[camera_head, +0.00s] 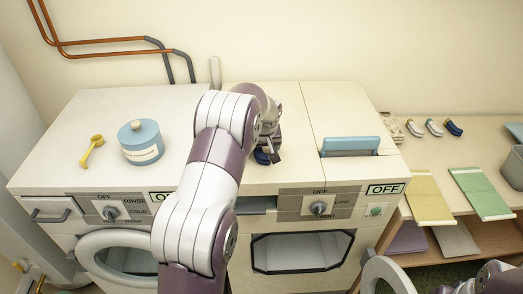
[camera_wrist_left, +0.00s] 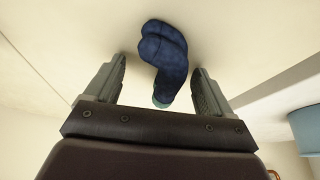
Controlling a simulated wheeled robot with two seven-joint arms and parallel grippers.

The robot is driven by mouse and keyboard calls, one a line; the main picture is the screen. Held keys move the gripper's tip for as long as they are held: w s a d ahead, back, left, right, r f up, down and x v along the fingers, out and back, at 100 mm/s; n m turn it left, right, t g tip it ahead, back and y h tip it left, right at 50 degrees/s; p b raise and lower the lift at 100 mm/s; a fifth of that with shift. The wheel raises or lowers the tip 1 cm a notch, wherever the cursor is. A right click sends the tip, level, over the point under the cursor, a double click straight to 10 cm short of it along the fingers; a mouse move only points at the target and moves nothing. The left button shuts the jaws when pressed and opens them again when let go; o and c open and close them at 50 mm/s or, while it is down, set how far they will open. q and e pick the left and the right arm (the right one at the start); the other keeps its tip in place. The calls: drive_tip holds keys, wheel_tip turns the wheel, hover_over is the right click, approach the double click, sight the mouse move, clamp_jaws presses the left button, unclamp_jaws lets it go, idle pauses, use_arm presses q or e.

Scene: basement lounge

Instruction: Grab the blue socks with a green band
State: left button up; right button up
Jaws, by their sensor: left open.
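The dark blue socks (camera_wrist_left: 168,58) lie folded on the pale machine top, with a teal-green band (camera_wrist_left: 161,102) at the end toward my gripper in the left wrist view. My left gripper (camera_wrist_left: 158,85) is open, with one finger on each side of the socks' lower part. I cannot tell whether the fingers touch them. In the head view my left arm reaches over the machine top and its gripper (camera_head: 268,150) points down there. A bit of blue sock (camera_head: 262,157) shows beside it; the rest is hidden.
A blue lid-like piece (camera_head: 350,146) is to the right. The right-hand shelf holds several rolled socks (camera_head: 434,127), a yellow towel (camera_head: 430,195) and a green towel (camera_head: 482,193).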

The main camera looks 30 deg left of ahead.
use_arm(q)
drive_tip(key=c, duration=1.1)
